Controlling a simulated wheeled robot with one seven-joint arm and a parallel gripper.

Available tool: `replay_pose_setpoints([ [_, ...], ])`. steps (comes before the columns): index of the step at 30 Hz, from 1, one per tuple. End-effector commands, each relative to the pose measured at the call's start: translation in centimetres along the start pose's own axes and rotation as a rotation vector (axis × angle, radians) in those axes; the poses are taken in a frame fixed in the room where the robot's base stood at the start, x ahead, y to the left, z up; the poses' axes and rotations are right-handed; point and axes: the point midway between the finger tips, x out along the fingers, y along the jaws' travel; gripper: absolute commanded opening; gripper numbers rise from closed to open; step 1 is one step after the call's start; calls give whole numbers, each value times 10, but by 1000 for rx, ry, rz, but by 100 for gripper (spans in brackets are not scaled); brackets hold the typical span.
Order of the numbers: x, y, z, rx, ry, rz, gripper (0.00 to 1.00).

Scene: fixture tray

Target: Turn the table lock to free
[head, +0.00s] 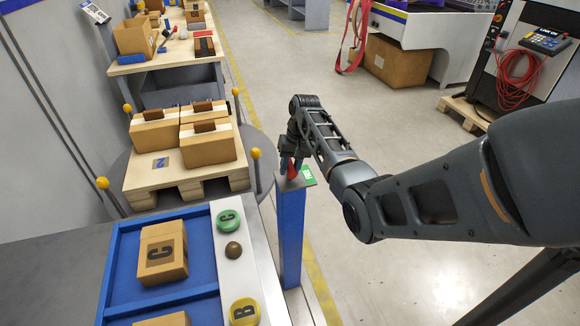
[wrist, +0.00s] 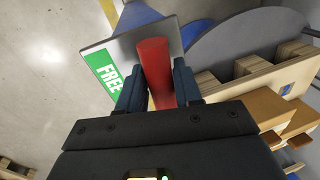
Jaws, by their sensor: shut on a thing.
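The table lock is a blue post (head: 291,235) with a grey plate on top. A red handle (head: 292,171) sits on the plate, mostly hidden by my gripper in the head view. In the wrist view the red handle (wrist: 155,62) lies between the two blue finger pads. My gripper (wrist: 158,90) is shut on it. A green label reading FREE (wrist: 107,78) is on the plate, left of the handle and apart from it in the wrist view. The label also shows in the head view (head: 308,176), right of the handle. Any other marking on the plate is hidden.
Beside the post is a round grey table (head: 262,165) bearing a wooden pallet (head: 150,190) with several cartons and yellow-knobbed pegs. A blue tray (head: 118,262) with lettered boxes and buttons is in front. Open floor (head: 400,130) lies to the right of the post.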

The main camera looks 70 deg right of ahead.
Motion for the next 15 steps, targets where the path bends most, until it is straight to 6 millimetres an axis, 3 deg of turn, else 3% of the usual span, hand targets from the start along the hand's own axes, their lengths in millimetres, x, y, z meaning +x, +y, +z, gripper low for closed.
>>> replay_pose_setpoints([
  [2,0,2,0,5,1,1,4],
  [3,0,2,0,5,1,1,36],
  [9,0,2,0,4,1,1,54],
  [15,0,1,0,3,1,1,54],
])
